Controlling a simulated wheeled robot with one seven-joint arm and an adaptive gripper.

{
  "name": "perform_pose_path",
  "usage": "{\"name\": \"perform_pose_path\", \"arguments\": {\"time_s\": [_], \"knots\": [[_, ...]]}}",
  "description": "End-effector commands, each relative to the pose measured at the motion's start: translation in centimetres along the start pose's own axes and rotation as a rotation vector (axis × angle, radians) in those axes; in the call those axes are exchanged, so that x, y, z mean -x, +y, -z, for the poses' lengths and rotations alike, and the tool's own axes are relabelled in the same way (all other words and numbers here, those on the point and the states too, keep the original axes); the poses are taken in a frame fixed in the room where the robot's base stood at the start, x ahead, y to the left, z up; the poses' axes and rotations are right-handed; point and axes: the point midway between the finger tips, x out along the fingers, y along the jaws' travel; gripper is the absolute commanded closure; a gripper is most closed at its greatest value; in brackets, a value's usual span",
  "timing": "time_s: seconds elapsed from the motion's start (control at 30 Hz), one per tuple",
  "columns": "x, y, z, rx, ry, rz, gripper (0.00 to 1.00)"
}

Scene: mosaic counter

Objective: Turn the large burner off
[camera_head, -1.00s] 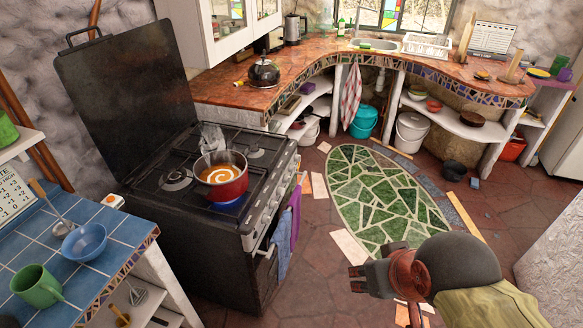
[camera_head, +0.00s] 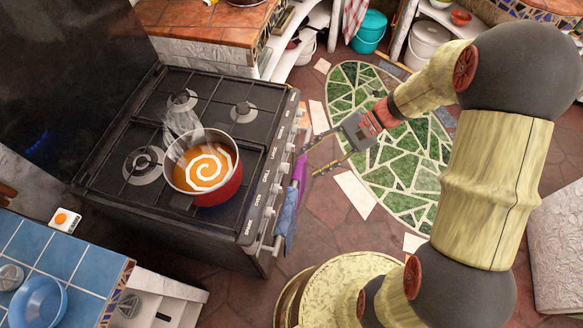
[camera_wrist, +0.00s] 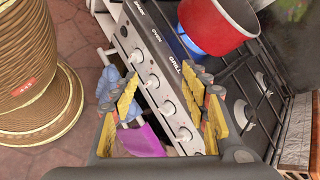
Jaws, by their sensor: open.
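The black stove (camera_head: 130,205) carries a red pot (camera_head: 217,192) of steaming orange soup on a front burner. In the wrist view a blue flame (camera_wrist: 190,45) shows under the red pot (camera_wrist: 215,25). A row of pale knobs (camera_head: 270,211) runs along the stove's front panel. Several knobs show in the wrist view, including one (camera_wrist: 152,81) between my fingers; OVEN and GRILL labels are readable there. My gripper (camera_head: 308,160) is open and empty, in front of the panel, its fingers pointing at the knobs. I see no clear contact. In the wrist view my gripper (camera_wrist: 162,77) spans part of the knob row.
Blue and purple cloths (camera_head: 286,215) hang at the stove's front, below the knobs. A blue-tiled counter (camera_head: 60,255) with a blue bowl (camera_head: 38,301) stands at the lower left.

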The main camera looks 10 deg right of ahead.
Motion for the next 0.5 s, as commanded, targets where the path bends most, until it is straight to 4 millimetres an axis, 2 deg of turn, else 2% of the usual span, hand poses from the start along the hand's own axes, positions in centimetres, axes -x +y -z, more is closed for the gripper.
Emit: {"name": "perform_pose_path", "arguments": {"time_s": [0.03, 0.3, 0.5], "knots": [[-1.1, 0.5, 1.9, -0.063, -0.051, 0.064, 0.55], [-5.0, 2.7, 10.5, -0.333, -0.240, 0.430, 0.55], [-6.9, 4.9, 14.7, -0.457, -0.300, 0.628, 0.55]]}}
